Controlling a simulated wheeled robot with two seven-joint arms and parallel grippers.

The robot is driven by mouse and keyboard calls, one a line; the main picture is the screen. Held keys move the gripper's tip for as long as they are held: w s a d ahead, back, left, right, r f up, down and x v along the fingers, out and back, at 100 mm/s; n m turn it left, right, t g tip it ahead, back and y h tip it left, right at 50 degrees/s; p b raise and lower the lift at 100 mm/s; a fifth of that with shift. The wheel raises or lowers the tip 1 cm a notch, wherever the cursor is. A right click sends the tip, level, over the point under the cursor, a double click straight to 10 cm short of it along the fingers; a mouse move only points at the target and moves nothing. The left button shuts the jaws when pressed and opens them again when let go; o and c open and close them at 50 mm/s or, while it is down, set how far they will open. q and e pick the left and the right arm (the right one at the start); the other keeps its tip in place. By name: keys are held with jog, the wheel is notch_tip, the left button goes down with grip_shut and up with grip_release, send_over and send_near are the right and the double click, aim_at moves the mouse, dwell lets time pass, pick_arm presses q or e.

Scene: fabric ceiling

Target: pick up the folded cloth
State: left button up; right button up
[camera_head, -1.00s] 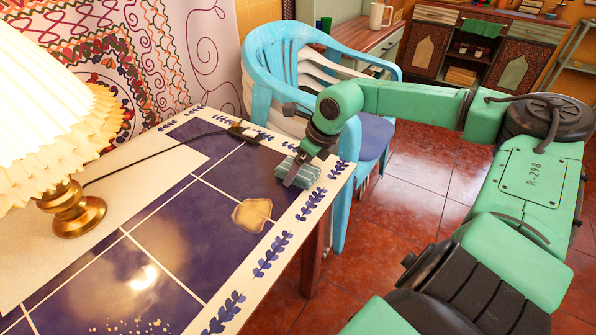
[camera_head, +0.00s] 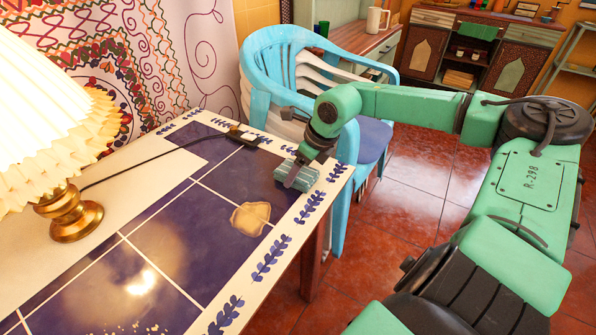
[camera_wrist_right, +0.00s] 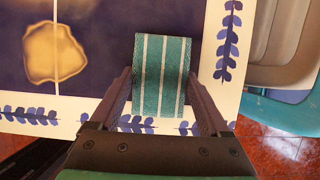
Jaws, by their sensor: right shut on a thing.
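The folded cloth (camera_head: 307,176) is teal with pale stripes and sits at the right end of the tiled table. It also shows in the right wrist view (camera_wrist_right: 160,72) between my two dark fingers. My right gripper (camera_head: 298,177) comes down over it from the right and is shut on it; the wrist view shows the fingers (camera_wrist_right: 160,95) along its two sides. I cannot tell whether the cloth touches the table or is slightly above it. My left gripper is not in view.
The table (camera_head: 210,235) has a pale border with blue leaves. A lit lamp (camera_head: 68,215) stands at the left, with a black cable (camera_head: 150,160) across the top. A tan stain (camera_head: 250,217) marks the tiles. Stacked plastic chairs (camera_head: 275,65) stand close behind the table's far end.

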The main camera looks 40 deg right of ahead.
notch_tip(320, 180, up, 20)
jog(key=p, duration=0.1)
jog(key=shift+r+p, duration=0.15)
jog(key=shift+p, duration=0.2)
